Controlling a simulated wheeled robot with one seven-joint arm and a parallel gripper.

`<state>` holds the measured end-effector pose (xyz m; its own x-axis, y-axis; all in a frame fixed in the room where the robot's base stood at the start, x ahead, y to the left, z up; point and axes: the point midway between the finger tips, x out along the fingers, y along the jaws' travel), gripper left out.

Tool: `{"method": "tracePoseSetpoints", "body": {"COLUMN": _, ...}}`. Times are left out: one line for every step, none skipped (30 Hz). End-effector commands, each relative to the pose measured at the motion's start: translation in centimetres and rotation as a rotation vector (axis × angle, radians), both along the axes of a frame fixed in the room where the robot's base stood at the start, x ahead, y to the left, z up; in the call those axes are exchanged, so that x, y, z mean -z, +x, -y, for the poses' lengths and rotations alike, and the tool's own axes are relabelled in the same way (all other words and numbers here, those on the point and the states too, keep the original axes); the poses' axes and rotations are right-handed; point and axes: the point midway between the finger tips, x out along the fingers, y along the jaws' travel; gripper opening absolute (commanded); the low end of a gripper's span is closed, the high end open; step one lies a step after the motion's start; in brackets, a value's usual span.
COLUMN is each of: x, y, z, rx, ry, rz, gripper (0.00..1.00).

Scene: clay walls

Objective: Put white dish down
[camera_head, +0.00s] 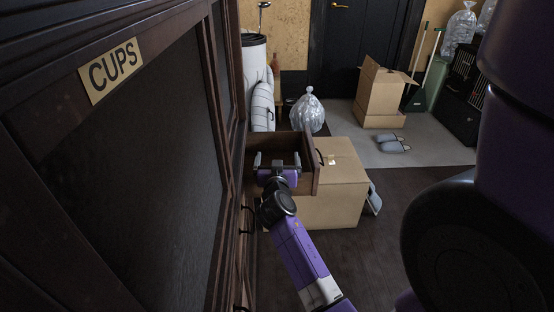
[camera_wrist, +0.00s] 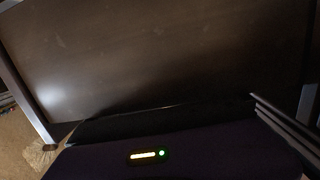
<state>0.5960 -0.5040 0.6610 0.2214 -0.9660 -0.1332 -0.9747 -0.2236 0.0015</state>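No white dish can be made out in either view. My gripper (camera_head: 277,162) is at the open dark wood drawer (camera_head: 312,178), with its two fingers spread apart over the drawer's inside. In the wrist view, a finger shows at the left edge and another at the right edge, far apart, with nothing seen between them. A plain dark brown surface (camera_wrist: 165,60) with a pale glare fills most of that view. The near part of the drawer's inside is hidden behind my gripper and wrist.
A dark cabinet with a CUPS sign (camera_head: 111,70) fills the left side. A closed cardboard box (camera_head: 340,195) stands under and beside the drawer. A clear plastic bag (camera_head: 308,112), an open box (camera_head: 380,97) and grey slippers (camera_head: 393,145) lie farther back.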

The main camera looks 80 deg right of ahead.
Motion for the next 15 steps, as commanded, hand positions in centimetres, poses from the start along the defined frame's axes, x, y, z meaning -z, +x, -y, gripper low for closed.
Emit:
{"method": "tracePoseSetpoints", "body": {"x": 1.7, "y": -0.2, "z": -0.3, "rx": 0.004, "ry": 0.030, "rz": -0.001, "gripper": 0.97}}
{"method": "tracePoseSetpoints", "body": {"x": 1.7, "y": -0.2, "z": -0.4, "rx": 0.004, "ry": 0.031, "rz": 0.000, "gripper": 0.97}}
{"method": "tracePoseSetpoints", "body": {"x": 1.7, "y": -0.2, "z": -0.4, "rx": 0.004, "ry": 0.032, "rz": -0.001, "gripper": 0.97}}
{"method": "tracePoseSetpoints", "body": {"x": 1.7, "y": -0.2, "z": -0.4, "rx": 0.004, "ry": 0.032, "rz": -0.001, "gripper": 0.97}}
{"method": "tracePoseSetpoints", "body": {"x": 1.7, "y": -0.2, "z": -0.4, "rx": 0.004, "ry": 0.032, "rz": -0.001, "gripper": 0.97}}
{"method": "tracePoseSetpoints", "body": {"x": 1.6, "y": -0.2, "z": -0.4, "rx": 0.003, "ry": 0.032, "rz": 0.000, "gripper": 0.97}}
{"method": "tracePoseSetpoints", "body": {"x": 1.5, "y": -0.2, "z": -0.4, "rx": 0.003, "ry": 0.032, "rz": 0.000, "gripper": 0.97}}
{"method": "tracePoseSetpoints", "body": {"x": 1.3, "y": -0.2, "z": -0.4, "rx": 0.003, "ry": 0.032, "rz": 0.000, "gripper": 0.97}}
{"method": "tracePoseSetpoints", "body": {"x": 1.0, "y": -0.2, "z": -0.4, "rx": 0.003, "ry": 0.032, "rz": 0.000, "gripper": 0.97}}
{"method": "tracePoseSetpoints", "body": {"x": 0.8, "y": -0.2, "z": -0.4, "rx": 0.003, "ry": 0.031, "rz": 0.000, "gripper": 0.97}}
{"method": "tracePoseSetpoints", "body": {"x": 0.5, "y": -0.2, "z": -0.4, "rx": 0.003, "ry": 0.031, "rz": 0.000, "gripper": 0.97}}
{"method": "tracePoseSetpoints", "body": {"x": 0.1, "y": -0.2, "z": -0.4, "rx": 0.003, "ry": 0.031, "rz": 0.000, "gripper": 0.97}}
{"method": "tracePoseSetpoints", "body": {"x": -0.2, "y": -0.1, "z": -0.4, "rx": 0.003, "ry": 0.031, "rz": 0.000, "gripper": 0.97}}
{"method": "tracePoseSetpoints", "body": {"x": 0.2, "y": -0.2, "z": -1.2, "rx": 0.000, "ry": 0.031, "rz": -0.002, "gripper": 0.97}}
{"method": "tracePoseSetpoints", "body": {"x": 0.2, "y": -0.4, "z": -2.2, "rx": -0.001, "ry": 0.031, "rz": -0.002, "gripper": 0.97}}
